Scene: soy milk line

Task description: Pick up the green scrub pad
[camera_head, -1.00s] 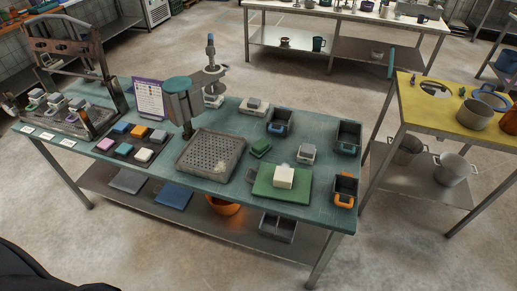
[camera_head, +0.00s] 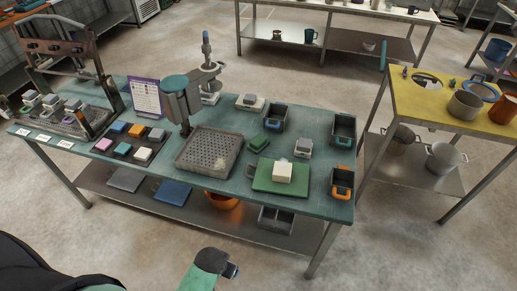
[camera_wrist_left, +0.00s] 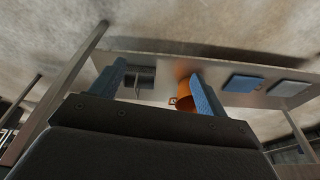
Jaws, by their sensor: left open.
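A small green pad (camera_head: 259,142), which looks like the scrub pad, lies on the teal table (camera_head: 225,187) between the perforated tray and the green board. Nothing covers it. My left gripper (camera_head: 233,271) is in front of the table at the bottom of the head view, well apart from the pad. In the left wrist view its two blue fingers (camera_wrist_left: 158,88) are spread with nothing between them. That view shows the lower shelf, not the pad. My right gripper is in neither view.
A green board (camera_head: 262,187) with a white block (camera_head: 283,172) lies close to the pad. The perforated tray (camera_head: 208,150) is to its left. Dark bins (camera_head: 276,117) stand behind and to the right. An orange bowl (camera_wrist_left: 186,97) sits on the lower shelf.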

